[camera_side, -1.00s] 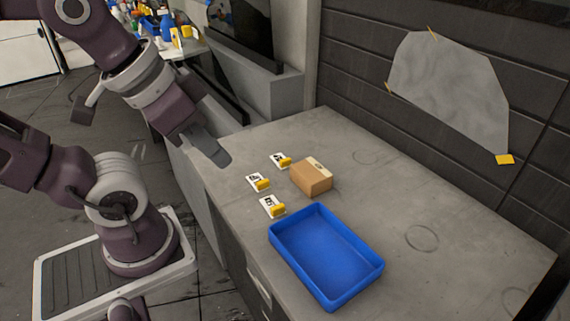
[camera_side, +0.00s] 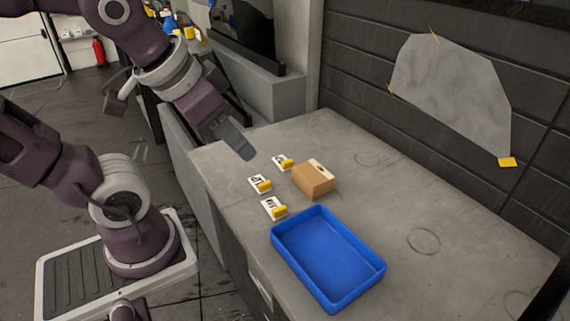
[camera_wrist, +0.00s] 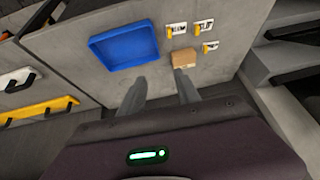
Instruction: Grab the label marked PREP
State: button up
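Three small white labels with black print and yellow tabs lie on the grey counter: a far label (camera_side: 279,159), a middle label (camera_side: 257,182) and a near label (camera_side: 270,205). The print is too small to tell which says PREP. The wrist view shows the same three labels at its upper right, one nearest the blue tray (camera_wrist: 176,28), one at the top (camera_wrist: 204,25) and one nearest the box (camera_wrist: 210,47). My gripper (camera_side: 245,154) is above the counter, left of the far label and apart from all of them. In the wrist view its two fingers (camera_wrist: 161,88) stand apart with nothing between them.
A brown cardboard box (camera_side: 314,181) stands right beside the labels. An empty blue tray (camera_side: 328,257) lies in front of them. The counter (camera_side: 400,225) is clear to the right. A dark wall with a taped grey sheet (camera_side: 450,95) rises behind.

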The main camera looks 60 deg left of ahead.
jog(key=w+a+f+y, duration=0.3)
jog(key=w+a, duration=0.8)
jog(key=w, duration=0.1)
jog(key=m+t+h, duration=0.2)
jog(key=t+h, duration=0.1)
jog(key=t, duration=0.1)
send_over(286, 161)
jog(key=s+a, duration=0.1)
jog(key=s, duration=0.3)
notch_tip(286, 161, down, 18)
jog(key=s+f+t, duration=0.1)
jog(key=s+f+t+h, duration=0.1)
jog(key=f, duration=0.1)
jog(key=s+f+t, duration=0.1)
jog(key=shift+d+f+n+h, duration=0.2)
jog(key=shift+f+n+h, duration=0.15)
jog(key=shift+n+h, duration=0.05)
jog(key=shift+d+f, duration=0.1)
jog(key=x, duration=0.6)
jog(key=shift+w, duration=0.5)
grip_shut()
